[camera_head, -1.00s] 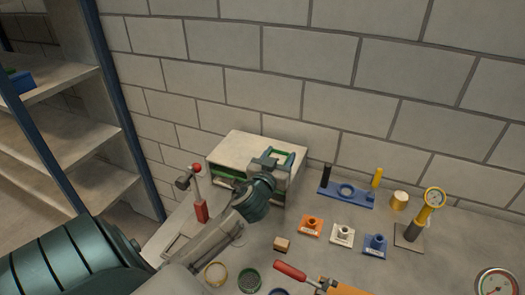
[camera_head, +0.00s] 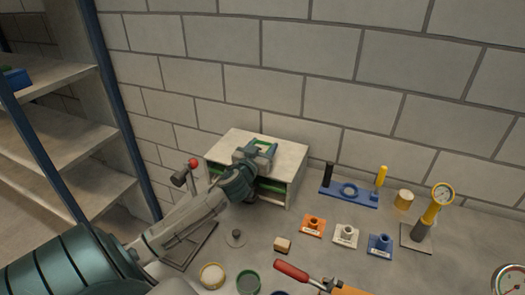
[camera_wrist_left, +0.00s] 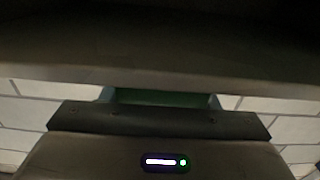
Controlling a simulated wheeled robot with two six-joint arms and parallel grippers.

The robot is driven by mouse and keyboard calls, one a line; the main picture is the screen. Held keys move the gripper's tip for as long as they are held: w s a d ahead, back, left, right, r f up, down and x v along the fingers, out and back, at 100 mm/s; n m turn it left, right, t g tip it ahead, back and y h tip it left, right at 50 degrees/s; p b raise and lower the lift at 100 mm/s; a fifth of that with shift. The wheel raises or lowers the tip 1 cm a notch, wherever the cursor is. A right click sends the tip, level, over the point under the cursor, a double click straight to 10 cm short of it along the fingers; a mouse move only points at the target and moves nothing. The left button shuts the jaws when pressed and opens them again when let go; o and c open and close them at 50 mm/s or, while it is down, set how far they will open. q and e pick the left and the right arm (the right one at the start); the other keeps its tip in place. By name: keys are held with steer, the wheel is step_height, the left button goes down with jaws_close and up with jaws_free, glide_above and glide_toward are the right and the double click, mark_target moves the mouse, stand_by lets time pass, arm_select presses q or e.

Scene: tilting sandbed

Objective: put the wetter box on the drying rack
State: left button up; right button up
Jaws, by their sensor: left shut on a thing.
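My left gripper (camera_head: 264,149) is shut on a green-edged thing (camera_head: 265,142), of which only a strip shows between the fingers. It is at the top front of a pale cabinet (camera_head: 290,152), appearing over its top; I cannot tell whether it touches. In the left wrist view the green strip (camera_wrist_left: 160,97) lies between the two fingers, and the rest of the held thing is hidden. Green edges (camera_head: 270,186) show in the cabinet's open front, partly behind my wrist. I cannot tell which thing is the drying rack or how wet any box is. My right gripper is not in view.
A red-knobbed lever (camera_head: 193,164) stands left of the cabinet. Shelving (camera_head: 75,135) is at the left, a block wall behind.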

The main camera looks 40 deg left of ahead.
arm_select(q)
steer(key=shift+f, duration=0.1)
steer(key=o, duration=1.1)
steer(key=shift+s, duration=0.15)
steer(key=b+v, duration=0.3)
steer(key=v, duration=0.7)
steer(key=shift+d, duration=0.1)
steer(key=shift+v, duration=0.9)
